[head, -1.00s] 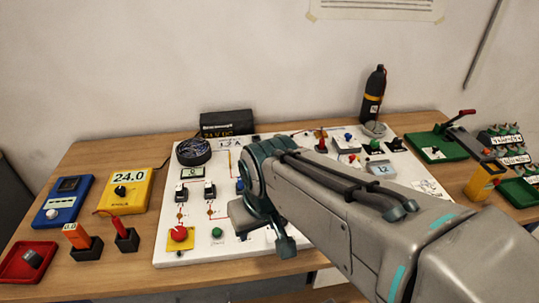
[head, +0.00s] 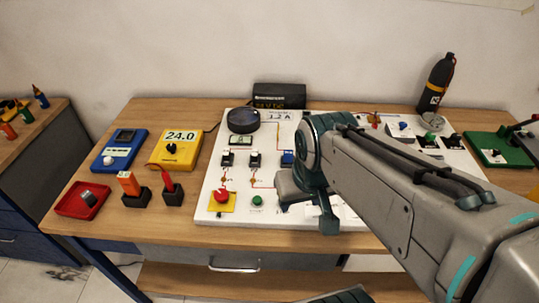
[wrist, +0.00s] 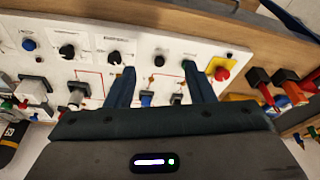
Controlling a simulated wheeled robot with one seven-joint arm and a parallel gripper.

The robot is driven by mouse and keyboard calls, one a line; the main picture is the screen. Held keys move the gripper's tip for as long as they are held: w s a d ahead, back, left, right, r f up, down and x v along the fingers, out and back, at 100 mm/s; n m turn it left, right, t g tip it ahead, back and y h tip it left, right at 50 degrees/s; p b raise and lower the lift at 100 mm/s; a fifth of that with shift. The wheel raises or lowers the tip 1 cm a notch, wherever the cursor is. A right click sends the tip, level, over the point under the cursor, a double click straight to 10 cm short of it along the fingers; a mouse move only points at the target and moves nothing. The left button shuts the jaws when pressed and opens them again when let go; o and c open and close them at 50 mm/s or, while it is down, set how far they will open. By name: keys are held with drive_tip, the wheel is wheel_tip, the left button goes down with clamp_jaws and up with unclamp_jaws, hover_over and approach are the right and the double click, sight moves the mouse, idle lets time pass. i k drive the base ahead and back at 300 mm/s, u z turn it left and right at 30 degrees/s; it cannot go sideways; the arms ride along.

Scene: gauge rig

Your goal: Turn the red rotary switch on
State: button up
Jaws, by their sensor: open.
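A white panel (head: 209,206) on the bench carries the controls. A round red knob (head: 222,195) sits on a yellow square at its front left corner; it also shows in the wrist view (wrist: 222,74). I cannot tell whether this is the rotary switch or a push button. My gripper (wrist: 159,68) is open and empty over the panel. Its right finger in the wrist view is near a green button and left of the red knob. My arm hides the panel's right middle.
Black knobs (wrist: 67,51) and a blue button (wrist: 29,45) sit on the panel. Left of it are a yellow meter (head: 180,148), a blue box (head: 120,150), a red tray (head: 82,201) and two holders with upright tools. A black bottle (head: 436,85) stands at the back right.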

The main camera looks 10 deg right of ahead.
sight(221, 194)
drive_tip(key=z, duration=0.1)
drive_tip(key=k, duration=1)
drive_tip(key=u, duration=0.95)
drive_tip(key=i, duration=0.95)
drive_tip(key=z, duration=0.25)
